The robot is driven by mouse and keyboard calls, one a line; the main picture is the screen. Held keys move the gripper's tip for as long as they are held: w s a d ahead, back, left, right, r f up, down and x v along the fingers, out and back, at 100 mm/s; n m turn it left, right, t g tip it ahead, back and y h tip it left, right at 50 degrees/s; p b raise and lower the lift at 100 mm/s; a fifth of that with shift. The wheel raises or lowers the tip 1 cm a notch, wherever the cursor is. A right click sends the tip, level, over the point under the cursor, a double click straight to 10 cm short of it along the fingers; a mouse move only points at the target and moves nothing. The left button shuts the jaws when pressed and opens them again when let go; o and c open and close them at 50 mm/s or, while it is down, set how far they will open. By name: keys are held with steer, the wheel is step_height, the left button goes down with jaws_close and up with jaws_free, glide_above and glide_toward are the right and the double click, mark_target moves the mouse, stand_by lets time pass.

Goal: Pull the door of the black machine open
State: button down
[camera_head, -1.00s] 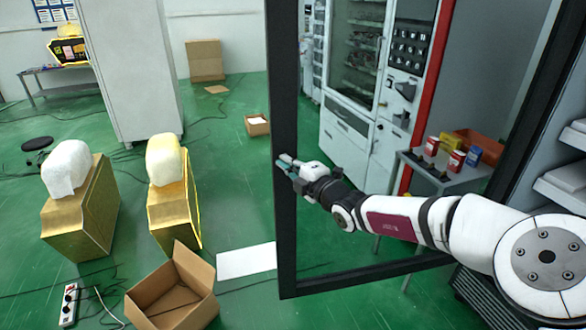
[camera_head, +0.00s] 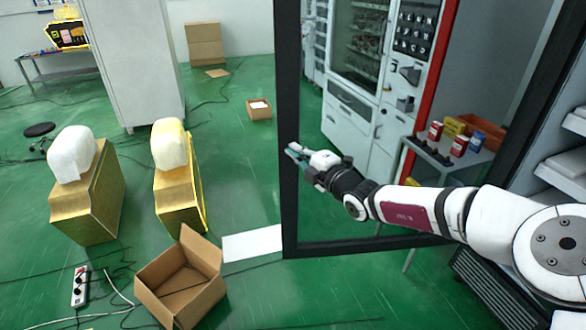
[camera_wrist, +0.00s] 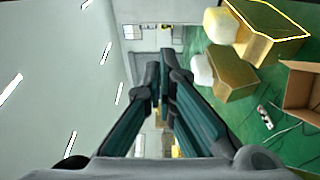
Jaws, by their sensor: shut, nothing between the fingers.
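The black machine's door (camera_head: 289,215), a tall black frame around a clear pane, stands swung open in the head view. The machine's inside, with white shelves (camera_head: 562,178), shows at the right edge. My arm reaches left across the pane. My gripper (camera_head: 291,151) is at the door's free edge, overlapping the left frame bar; whether it touches the bar I cannot tell. In the wrist view its dark green fingers (camera_wrist: 164,55) meet at the tips with nothing between them. I cannot make out the door in the wrist view.
An open cardboard box (camera_head: 180,280) and gold stands with white tops (camera_head: 178,185) stand left of the door. A power strip (camera_head: 80,286) and cables lie on the floor. Behind the pane are a white vending machine (camera_head: 350,125) and a small table (camera_head: 425,150) with cans.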

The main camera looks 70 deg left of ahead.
steer(key=s+d+p, duration=0.1)
steer(key=s+d, duration=0.2)
steer(key=d, duration=0.6)
steer(key=shift+s+d, duration=0.25)
steer(key=shift+d, duration=0.05)
steer(key=w+d+r+n+h, duration=0.2)
steer(key=d+r+n+h, duration=0.15)
steer(key=d+n, duration=0.6)
steer(key=w+d+r+n+t+h, duration=0.1)
steer(key=w+d+r+n+h, duration=0.2)
steer(key=d+n, duration=0.65)
steer(key=w+d+r+n+h, duration=0.2)
steer(key=d+r+n, duration=0.35)
steer(key=d, duration=0.75)
steer(key=s+d+r+n+t+h, duration=0.1)
steer(key=d+n+t+h, duration=0.1)
steer(key=d, duration=1.1)
steer(key=s+d+r+n+t+h, duration=0.2)
steer(key=d+n+t+h, duration=0.1)
steer(key=d, duration=1)
steer(key=s+d+r+n+t+h, duration=0.1)
steer(key=s+d+n+t+h, duration=0.1)
steer(key=d, duration=1.1)
steer(key=shift+d+r+n+t+h, duration=0.25)
steer(key=shift+n+t+h, duration=0.25)
steer(key=shift+n+h, duration=0.6)
